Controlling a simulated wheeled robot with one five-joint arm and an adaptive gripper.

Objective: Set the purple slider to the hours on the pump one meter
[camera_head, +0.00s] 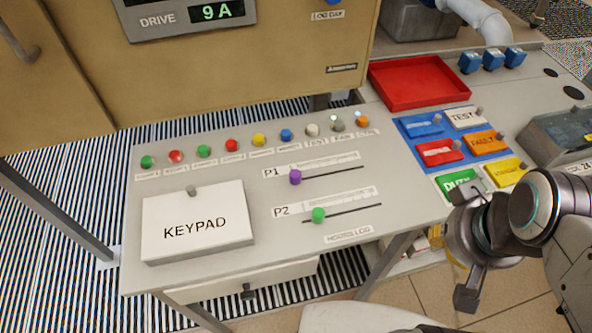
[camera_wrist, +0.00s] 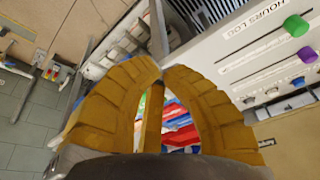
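The purple slider (camera_head: 295,177) sits near the left end of the P1 slot on the grey console panel (camera_head: 270,250). It also shows at the right edge of the wrist view (camera_wrist: 307,55). Tick marks line the slot; their numbers are too small to read. A green slider (camera_head: 318,215) sits on the P2 slot below, above a label reading HOURS LOG (camera_head: 349,236). No pump one hours meter can be made out. My gripper (camera_wrist: 163,72) has yellow fingers with tips together and nothing between them. It is right of the sliders, apart from them, partly hidden in the head view.
A KEYPAD cover (camera_head: 197,220) lies left of the sliders. A row of coloured knobs (camera_head: 231,146) runs behind them. Coloured labelled covers (camera_head: 485,142) and a red tray (camera_head: 417,83) are at the right. A drive display (camera_head: 217,11) reads 9 A.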

